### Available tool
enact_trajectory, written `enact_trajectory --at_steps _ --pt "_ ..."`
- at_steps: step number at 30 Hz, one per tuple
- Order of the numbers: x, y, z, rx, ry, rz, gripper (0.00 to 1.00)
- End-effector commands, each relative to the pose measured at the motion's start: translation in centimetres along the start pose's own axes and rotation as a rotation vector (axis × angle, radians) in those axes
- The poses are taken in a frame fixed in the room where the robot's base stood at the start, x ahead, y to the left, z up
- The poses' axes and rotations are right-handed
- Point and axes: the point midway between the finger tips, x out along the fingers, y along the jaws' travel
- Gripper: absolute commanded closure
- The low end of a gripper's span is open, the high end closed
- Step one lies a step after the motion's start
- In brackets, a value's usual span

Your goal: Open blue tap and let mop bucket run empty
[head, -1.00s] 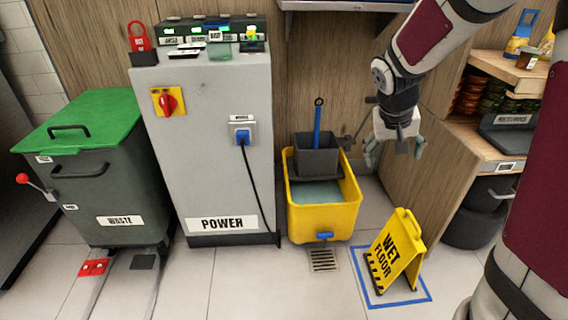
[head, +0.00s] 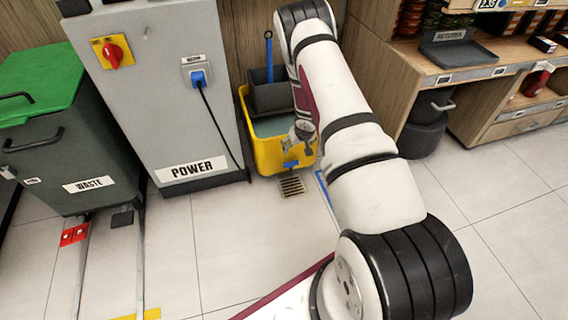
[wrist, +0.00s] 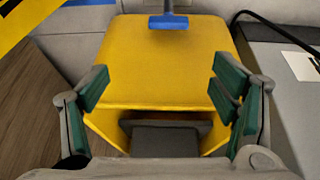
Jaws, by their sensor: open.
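The yellow mop bucket (head: 265,155) stands on the floor with a grey wringer (head: 266,92) at its back. Grey-green water (head: 272,127) shows inside it. The blue tap (head: 290,164) is low on its front, above a floor drain (head: 291,186); no stream shows there. In the wrist view the tap's blue handle (wrist: 168,21) is at the top centre, beyond the fingertips and apart from them. My gripper (wrist: 160,82) is open and empty, its green-padded fingers to either side of the bucket's yellow front. In the head view my arm hides part of the bucket's right side.
The green-lidded waste bin (head: 70,140) is farther left. Part of the yellow sign (wrist: 22,22) shows in the wrist view. Wooden shelving (head: 430,75) stands at the right.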

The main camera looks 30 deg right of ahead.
Motion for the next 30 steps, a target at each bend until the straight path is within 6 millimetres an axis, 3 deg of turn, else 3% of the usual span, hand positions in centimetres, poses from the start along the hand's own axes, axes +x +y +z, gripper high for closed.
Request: enact_trajectory --at_steps 6,11,21,30 --pt "2.2 -0.2 1.7 0.002 -0.012 -0.032 0.20" --pt "4.1 -0.3 1.9 0.001 -0.012 -0.033 0.20" --pt "10.8 -0.5 1.9 0.003 -0.010 -0.032 0.20" --pt "14.4 -0.6 1.9 -0.001 -0.010 -0.030 0.20"
